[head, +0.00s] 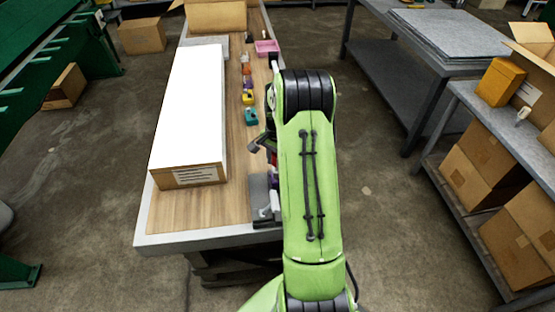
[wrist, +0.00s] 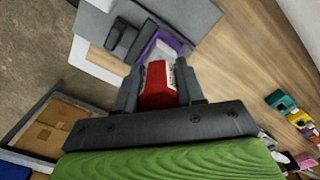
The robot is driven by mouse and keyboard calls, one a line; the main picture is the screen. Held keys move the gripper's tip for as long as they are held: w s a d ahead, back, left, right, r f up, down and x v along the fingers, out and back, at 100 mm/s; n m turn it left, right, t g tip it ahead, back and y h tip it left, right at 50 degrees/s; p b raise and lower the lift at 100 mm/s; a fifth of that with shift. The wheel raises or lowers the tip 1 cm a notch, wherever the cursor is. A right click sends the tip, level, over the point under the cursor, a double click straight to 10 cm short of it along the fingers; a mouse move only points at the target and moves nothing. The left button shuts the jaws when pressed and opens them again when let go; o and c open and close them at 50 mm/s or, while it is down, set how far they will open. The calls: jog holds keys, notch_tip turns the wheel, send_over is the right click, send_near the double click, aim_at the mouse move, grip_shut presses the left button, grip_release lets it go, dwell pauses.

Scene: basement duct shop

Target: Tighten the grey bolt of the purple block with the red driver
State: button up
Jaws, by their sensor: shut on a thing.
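The red driver (wrist: 157,84) is between the two fingers of my gripper (wrist: 157,92) in the wrist view, and the gripper is shut on it. The purple block (wrist: 148,43) lies just beyond the driver, beside dark grey blocks on a grey plate (wrist: 190,16). The grey bolt cannot be made out clearly; the driver hides part of the block, and I cannot tell whether the driver touches the bolt. In the head view my green arm covers much of this spot, with a bit of the purple block (head: 273,185) showing near the bench's front right corner.
The wooden bench (head: 190,210) carries a long white-topped box (head: 187,110) on its left. Several small coloured blocks (head: 249,98) and a pink tray (head: 267,47) stand along the bench's right side. Shelves with cartons (head: 480,155) stand at right, with open floor between.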

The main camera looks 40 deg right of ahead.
jog(key=shift+f+b, duration=0.7)
jog(key=shift+f, duration=0.2)
dwell(0.4)
